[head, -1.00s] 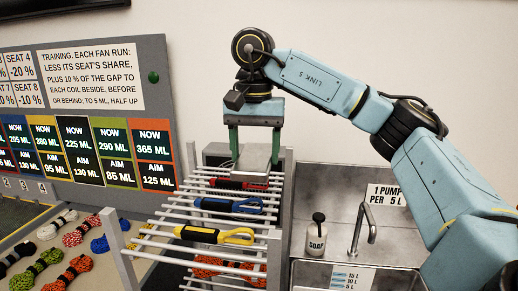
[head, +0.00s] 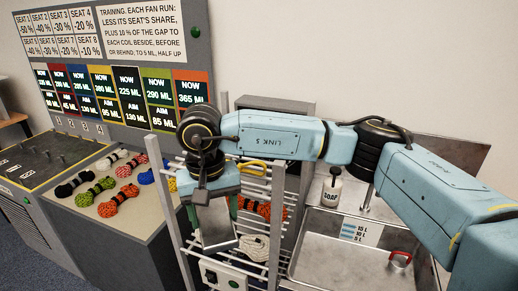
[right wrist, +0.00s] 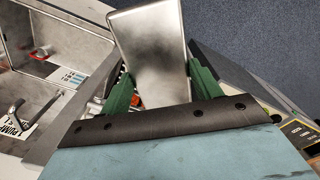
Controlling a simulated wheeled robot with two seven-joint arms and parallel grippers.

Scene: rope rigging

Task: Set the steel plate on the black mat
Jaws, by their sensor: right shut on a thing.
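The steel plate (head: 216,233) is a bright, flat metal piece held between the green fingers of my right gripper (head: 212,212). It hangs tilted in front of the white-barred rack. In the right wrist view the plate (right wrist: 150,42) sticks out beyond the fingers of the right gripper (right wrist: 160,88), which are shut on its two sides. A dark, yellow-edged surface (head: 40,165) with small studs lies at the far left of the head view. It may be the black mat, but I cannot tell for sure. My left gripper is out of view.
A counter with coloured rope coils (head: 117,200) lies left of the gripper. The rack (head: 258,186) holds more coils close behind the plate. A label board (head: 115,70) stands behind.

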